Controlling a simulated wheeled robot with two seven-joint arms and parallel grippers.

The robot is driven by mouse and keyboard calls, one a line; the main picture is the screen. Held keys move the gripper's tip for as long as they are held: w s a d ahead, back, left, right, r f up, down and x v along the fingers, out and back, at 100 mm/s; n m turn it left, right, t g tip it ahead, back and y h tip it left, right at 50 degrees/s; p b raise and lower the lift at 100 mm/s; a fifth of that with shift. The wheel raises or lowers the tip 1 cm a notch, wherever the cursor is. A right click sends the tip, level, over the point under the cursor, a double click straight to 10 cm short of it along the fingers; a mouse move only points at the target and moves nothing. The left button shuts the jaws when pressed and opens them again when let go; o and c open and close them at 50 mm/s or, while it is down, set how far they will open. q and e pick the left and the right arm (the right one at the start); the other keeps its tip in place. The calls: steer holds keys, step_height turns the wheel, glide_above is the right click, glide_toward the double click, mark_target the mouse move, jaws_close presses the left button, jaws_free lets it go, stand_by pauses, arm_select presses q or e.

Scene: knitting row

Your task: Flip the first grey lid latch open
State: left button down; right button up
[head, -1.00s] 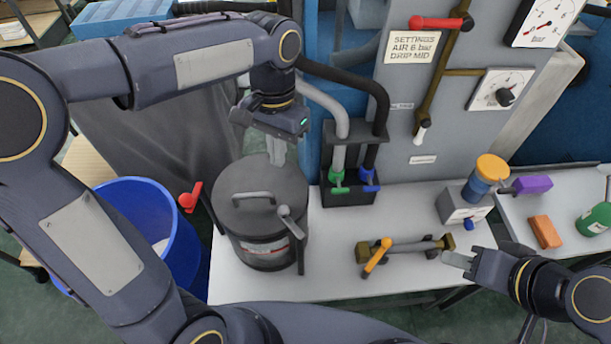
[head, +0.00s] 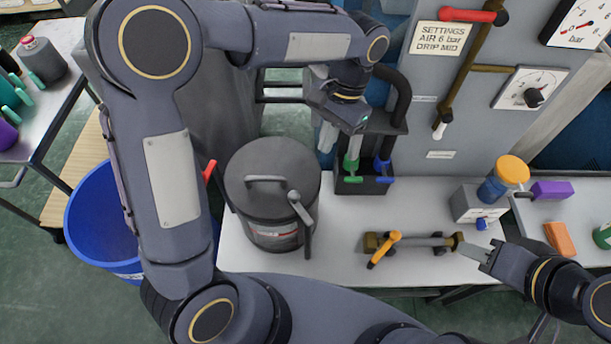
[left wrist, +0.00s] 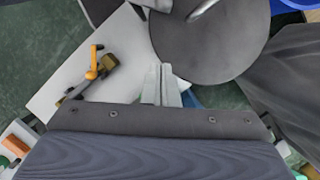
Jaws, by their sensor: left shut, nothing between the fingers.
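A dark grey drum (head: 272,232) stands upright on the white table, its round lid (head: 265,165) on and topped by a bar handle. A grey lid latch (head: 300,212), a lever with a round knob, sits at the drum's front right, its arm hanging down the side. My left gripper (head: 326,138) is shut and empty, behind and right of the lid, apart from the latch. In the left wrist view its fingers (left wrist: 161,84) show beside the lid's edge (left wrist: 205,55). My right gripper (head: 470,252) is by the brass fitting's right end; its jaw gap is not clear.
A holder (head: 366,182) with green- and blue-ended hoses stands close to my left gripper. A brass fitting with an orange lever (head: 384,248) lies right of the drum. A blue bin (head: 100,225) is at left. Bare table (head: 335,235) lies between drum and fitting.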

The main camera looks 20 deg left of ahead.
arm_select(q)
glide_toward(305, 194)
steer(key=shift+w+d+f+p, duration=0.1)
steer(key=shift+w+f+p, duration=0.1)
steer(key=shift+f, duration=0.35)
steer(key=shift+w+d+f+p, duration=0.1)
steer(key=shift+w+f+p, duration=0.1)
steer(key=shift+f, duration=0.35)
steer(key=s, duration=0.1)
steer(key=s+a+p, duration=0.1)
steer(key=s, duration=0.1)
steer(key=shift+a+f, duration=0.25)
steer(key=shift+s+a+f, duration=0.15)
steer(key=shift+s, duration=0.05)
